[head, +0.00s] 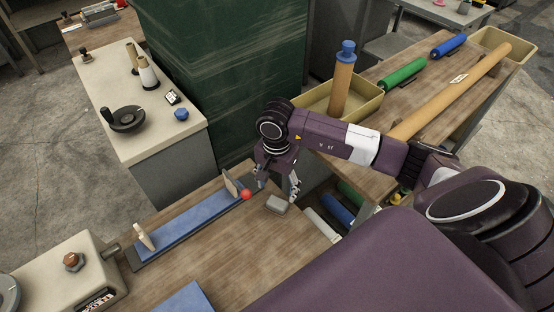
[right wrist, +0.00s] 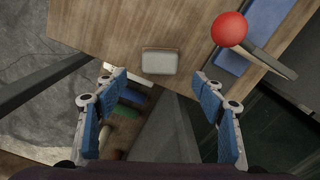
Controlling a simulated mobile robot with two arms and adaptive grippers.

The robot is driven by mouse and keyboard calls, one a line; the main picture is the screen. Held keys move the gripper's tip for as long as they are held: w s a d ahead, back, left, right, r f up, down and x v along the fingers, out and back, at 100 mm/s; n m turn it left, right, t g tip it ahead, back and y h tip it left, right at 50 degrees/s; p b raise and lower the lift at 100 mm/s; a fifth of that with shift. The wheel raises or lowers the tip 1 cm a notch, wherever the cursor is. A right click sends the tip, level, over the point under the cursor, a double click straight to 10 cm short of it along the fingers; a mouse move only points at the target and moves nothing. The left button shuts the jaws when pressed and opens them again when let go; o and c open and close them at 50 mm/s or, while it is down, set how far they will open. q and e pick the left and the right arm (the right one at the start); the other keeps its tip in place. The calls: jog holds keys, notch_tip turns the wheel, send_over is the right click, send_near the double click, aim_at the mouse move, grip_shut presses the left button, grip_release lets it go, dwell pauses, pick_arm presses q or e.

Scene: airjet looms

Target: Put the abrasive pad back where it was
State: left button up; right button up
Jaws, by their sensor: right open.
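The abrasive pad, which looks to be the small grey block (head: 277,204), lies flat on the wooden table (head: 240,240) near its far right edge. It also shows in the right wrist view (right wrist: 160,61), just ahead of the open fingers and close to the table edge. My right gripper (head: 278,188) is open and empty, with its fingers pointing down beside and above the pad, apart from it. In the right wrist view my right gripper (right wrist: 157,85) has blue finger pads spread wide. My left gripper is not in view.
A workbench (head: 370,182) at the right holds a yellow bin (head: 366,107) and rolls. Open floor shows past the table edge in the wrist view.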

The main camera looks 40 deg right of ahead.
jog(key=shift+r, duration=2.4)
